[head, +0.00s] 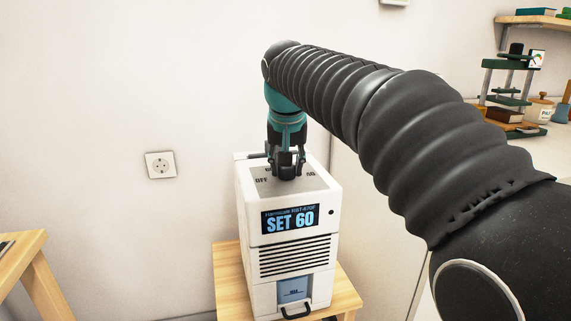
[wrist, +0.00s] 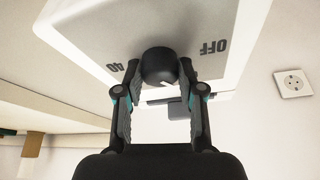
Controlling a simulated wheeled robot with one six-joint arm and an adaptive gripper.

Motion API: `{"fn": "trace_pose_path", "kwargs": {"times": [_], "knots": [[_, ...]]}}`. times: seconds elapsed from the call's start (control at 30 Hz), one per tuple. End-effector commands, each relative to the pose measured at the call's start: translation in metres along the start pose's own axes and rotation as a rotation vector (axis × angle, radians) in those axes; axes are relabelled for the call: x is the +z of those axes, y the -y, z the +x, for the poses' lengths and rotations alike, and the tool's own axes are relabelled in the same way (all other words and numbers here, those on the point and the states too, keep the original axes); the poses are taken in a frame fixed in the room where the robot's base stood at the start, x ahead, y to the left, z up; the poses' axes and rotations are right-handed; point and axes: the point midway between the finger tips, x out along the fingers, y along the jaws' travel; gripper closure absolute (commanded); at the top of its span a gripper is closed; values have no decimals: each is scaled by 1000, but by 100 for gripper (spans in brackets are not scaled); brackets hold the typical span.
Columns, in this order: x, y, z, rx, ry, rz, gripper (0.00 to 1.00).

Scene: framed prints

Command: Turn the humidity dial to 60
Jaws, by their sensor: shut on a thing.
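The humidifier (head: 292,260) is a white box with a display (head: 290,219) that reads "SET 60". Its grey top plate carries a black round humidity dial (wrist: 159,66) with a white pointer line. In the wrist view, "40" and "OFF" marks show beside the dial, upside down. My gripper (head: 287,163) points down over the top plate in the head view. It is shut on the dial, one finger on each side, also in the wrist view (wrist: 160,88). Other marks around the dial are partly hidden by the gripper.
The humidifier stands on a small wooden stool (head: 228,285). A wall socket (head: 161,165) is on the wall at left. A wooden table (head: 30,262) stands at far left. Shelves with a green press (head: 510,80) are at the right, behind my arm.

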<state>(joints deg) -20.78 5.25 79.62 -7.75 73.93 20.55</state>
Motion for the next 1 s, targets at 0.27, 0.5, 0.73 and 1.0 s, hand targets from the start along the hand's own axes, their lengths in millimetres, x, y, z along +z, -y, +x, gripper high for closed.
{"fn": "trace_pose_path", "kwargs": {"times": [0.27, 0.5, 0.73, 1.0], "knots": [[1, 0, 1, 0, 5, -1, 37], [0, 0, 0, 0, 2, 0, 37], [0, 0, -19, -1, -1, 0, 37], [0, 0, -72, -1, -1, -1, 37]]}}
